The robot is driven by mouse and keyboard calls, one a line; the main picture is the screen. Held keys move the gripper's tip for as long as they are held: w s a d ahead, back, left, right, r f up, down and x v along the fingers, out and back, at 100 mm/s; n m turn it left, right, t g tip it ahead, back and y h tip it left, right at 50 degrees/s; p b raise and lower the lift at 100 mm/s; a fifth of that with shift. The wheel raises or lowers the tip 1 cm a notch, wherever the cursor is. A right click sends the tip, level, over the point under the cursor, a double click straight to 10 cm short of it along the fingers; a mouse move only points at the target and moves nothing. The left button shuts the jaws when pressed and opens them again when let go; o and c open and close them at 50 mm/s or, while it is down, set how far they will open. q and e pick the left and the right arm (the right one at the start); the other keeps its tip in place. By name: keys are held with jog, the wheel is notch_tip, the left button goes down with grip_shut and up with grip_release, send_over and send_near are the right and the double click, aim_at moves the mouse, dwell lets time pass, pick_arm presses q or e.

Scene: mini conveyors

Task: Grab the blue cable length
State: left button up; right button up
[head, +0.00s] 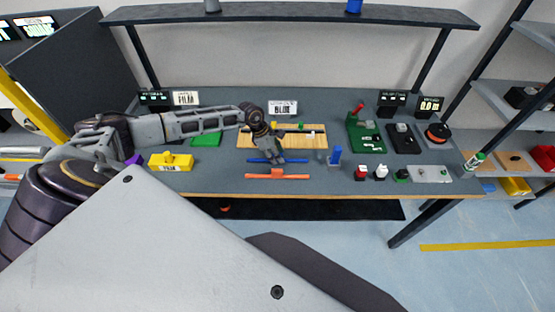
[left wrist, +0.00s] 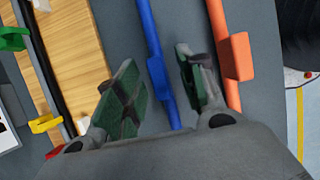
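The blue cable length (head: 259,160) lies on the grey bench top, in front of the wooden board, with a blue block at its middle. In the left wrist view the blue cable (left wrist: 150,30) runs between the two open fingers of my left gripper (left wrist: 155,90). The fingers stand apart from the cable on both sides, and the gripper is empty. In the head view my left gripper (head: 274,156) hangs over the cable and hides part of it. An orange cable length (head: 290,177) lies parallel, nearer the bench's front edge. My right gripper does not show.
The wooden board (head: 310,141) with small coloured clips lies behind the cables. A yellow block (head: 171,161) stands to the left, a blue upright piece (head: 335,155) to the right. A green device (head: 364,135) and several small blocks fill the right side.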

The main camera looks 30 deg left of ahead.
pick_arm(q)
grip_shut()
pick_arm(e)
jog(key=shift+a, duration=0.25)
pick_arm(q)
jog(key=shift+r, duration=0.1)
jog(key=shift+r+b, duration=0.8)
jog(key=shift+r, duration=4.1)
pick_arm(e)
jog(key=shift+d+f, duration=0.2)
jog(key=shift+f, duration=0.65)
